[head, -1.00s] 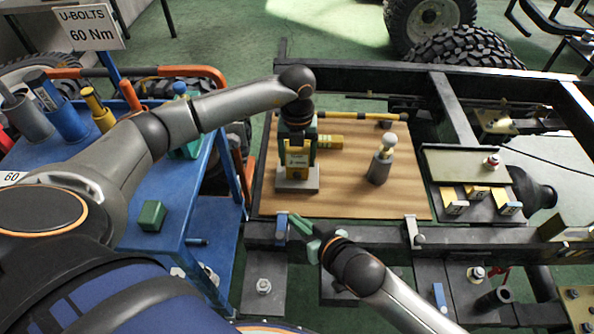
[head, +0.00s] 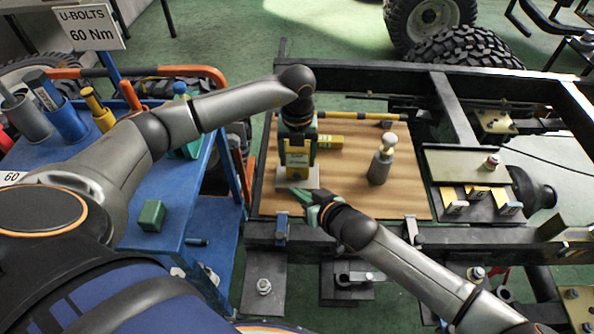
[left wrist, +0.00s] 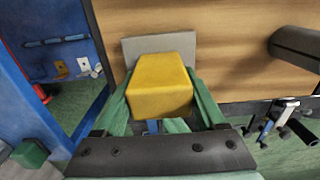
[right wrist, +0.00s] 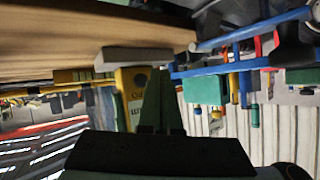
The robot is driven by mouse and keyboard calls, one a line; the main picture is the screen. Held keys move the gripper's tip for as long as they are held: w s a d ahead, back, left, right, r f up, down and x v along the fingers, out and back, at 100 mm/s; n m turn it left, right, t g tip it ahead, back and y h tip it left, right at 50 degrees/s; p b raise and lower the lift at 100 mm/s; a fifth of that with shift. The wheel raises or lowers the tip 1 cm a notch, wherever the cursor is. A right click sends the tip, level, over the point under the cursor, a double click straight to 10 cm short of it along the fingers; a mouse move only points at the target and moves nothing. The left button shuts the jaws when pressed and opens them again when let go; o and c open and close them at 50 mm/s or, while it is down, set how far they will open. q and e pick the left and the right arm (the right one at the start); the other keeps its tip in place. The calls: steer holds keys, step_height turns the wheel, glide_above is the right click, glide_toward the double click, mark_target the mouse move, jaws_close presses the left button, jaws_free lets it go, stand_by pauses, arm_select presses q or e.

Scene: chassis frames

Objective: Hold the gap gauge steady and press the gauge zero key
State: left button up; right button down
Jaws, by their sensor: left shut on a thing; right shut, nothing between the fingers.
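The gap gauge (head: 297,159) is a yellow upright block with a dark label, standing at the left of the wooden board on a grey base plate (head: 284,184). My left gripper (head: 298,138) comes down on it from above and is shut on it. In the left wrist view the yellow top of the gauge (left wrist: 160,85) sits between the green fingers. My right gripper (head: 305,198) is shut and empty, low in front of the gauge. In the right wrist view its fingertips (right wrist: 161,80) overlap the gauge's labelled face (right wrist: 131,95). A small dark round spot shows there; I cannot tell if it is the zero key.
A grey cylinder with a cream knob (head: 381,165) stands right of the gauge on the wooden board (head: 350,200). Small boxes (head: 478,193) sit on the chassis at right. A blue cart (head: 195,215) is at left.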

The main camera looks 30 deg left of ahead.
steer(key=shift+w+a+r, duration=0.1)
steer(key=shift+w+a, duration=0.2)
steer(key=shift+w, duration=0.35)
steer(key=shift+w+a, duration=0.1)
stand_by(1.6)
steer(key=shift+w+a, duration=0.15)
steer(key=shift+w, duration=0.1)
steer(key=shift+w+a, duration=0.25)
steer(key=shift+w, duration=0.1)
stand_by(0.6)
steer(key=shift+s, duration=0.1)
steer(key=shift+s+d, duration=0.15)
steer(key=shift+s, duration=0.05)
steer(key=shift+s+d, duration=0.4)
stand_by(0.3)
